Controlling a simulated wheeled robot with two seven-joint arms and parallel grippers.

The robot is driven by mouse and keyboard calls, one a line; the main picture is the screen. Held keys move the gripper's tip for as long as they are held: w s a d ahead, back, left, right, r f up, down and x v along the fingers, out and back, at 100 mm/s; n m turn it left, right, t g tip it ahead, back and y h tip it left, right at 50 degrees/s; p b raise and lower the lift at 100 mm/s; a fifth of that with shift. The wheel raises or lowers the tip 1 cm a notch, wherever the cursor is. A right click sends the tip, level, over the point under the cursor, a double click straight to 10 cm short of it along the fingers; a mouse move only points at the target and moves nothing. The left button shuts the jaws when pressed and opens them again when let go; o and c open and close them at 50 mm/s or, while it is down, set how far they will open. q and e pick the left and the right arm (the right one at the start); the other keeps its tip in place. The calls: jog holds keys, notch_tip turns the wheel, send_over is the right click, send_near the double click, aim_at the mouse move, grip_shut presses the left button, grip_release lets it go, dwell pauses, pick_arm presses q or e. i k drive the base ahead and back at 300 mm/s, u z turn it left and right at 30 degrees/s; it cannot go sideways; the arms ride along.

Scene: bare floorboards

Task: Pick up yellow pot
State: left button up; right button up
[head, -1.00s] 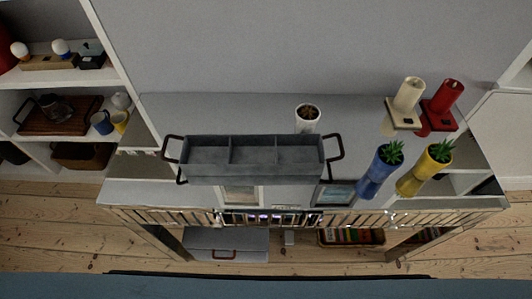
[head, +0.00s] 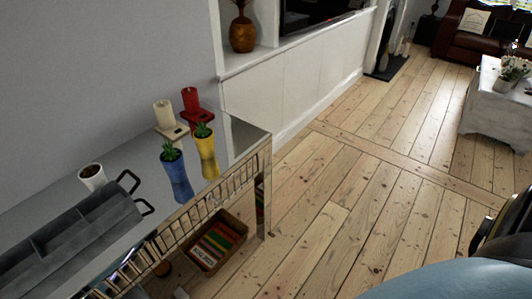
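The yellow pot (head: 207,155) is a tall, narrow-waisted planter with a small green plant in its top. It stands upright on the right part of the grey console table (head: 240,137). A blue pot (head: 177,178) of the same shape stands just left of it. Neither of my grippers shows in the head view, and nothing is seen touching the yellow pot.
A white pot (head: 92,177) and a grey divided tray (head: 75,240) are to the left. Bare floorboards (head: 340,200) lie open to the right.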

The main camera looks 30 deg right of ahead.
aim_at(204, 137)
jog(key=u, duration=0.2)
jog(key=k, duration=0.35)
jog(key=z, duration=2.05)
jog(key=i, duration=1)
jog(key=u, duration=0.5)
jog(key=i, duration=0.9)
jog(key=u, duration=0.9)
